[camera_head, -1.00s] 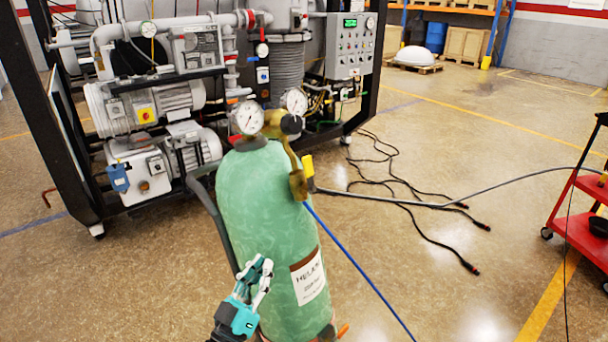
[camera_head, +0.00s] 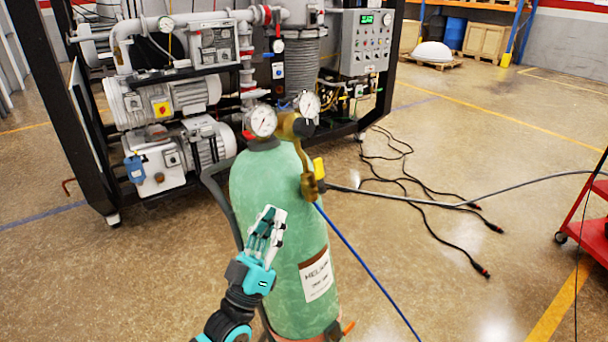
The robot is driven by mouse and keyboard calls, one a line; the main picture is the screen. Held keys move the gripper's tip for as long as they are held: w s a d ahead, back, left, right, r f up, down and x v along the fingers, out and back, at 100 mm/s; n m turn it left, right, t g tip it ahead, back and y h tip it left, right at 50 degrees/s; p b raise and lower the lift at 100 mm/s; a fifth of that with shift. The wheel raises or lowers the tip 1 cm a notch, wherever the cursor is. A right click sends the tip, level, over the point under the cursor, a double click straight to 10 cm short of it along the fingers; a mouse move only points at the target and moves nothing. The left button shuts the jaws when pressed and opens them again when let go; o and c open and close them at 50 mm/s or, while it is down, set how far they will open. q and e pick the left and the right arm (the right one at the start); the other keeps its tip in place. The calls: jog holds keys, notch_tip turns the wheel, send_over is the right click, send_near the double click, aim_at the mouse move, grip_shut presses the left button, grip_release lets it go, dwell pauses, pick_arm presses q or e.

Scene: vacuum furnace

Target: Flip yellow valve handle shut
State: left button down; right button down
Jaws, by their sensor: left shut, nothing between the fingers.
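The yellow valve handle (camera_head: 319,169) sits on the brass valve fitting (camera_head: 309,187) at the upper right side of the green helium cylinder (camera_head: 262,182). A blue hose (camera_head: 354,252) and a grey hose leave this fitting. My left gripper (camera_head: 270,214) is shut and empty. It points upward in front of the cylinder's left part, below and left of the yellow handle and apart from it. My right gripper is not in view.
Two round gauges (camera_head: 262,121) and a black knob (camera_head: 303,127) top the cylinder. The furnace frame (camera_head: 66,110) with its pumps stands behind. Black cables (camera_head: 424,195) lie on the floor at right. A red cart (camera_head: 592,225) stands at the right edge.

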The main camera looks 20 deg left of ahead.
aim_at(320, 177)
pick_arm(q)
jog(key=w+d+r+p, duration=0.3)
jog(key=w+r+p, duration=0.1)
jog(key=w, duration=0.4)
jog(key=shift+r, duration=0.15)
jog(key=shift+w, duration=0.1)
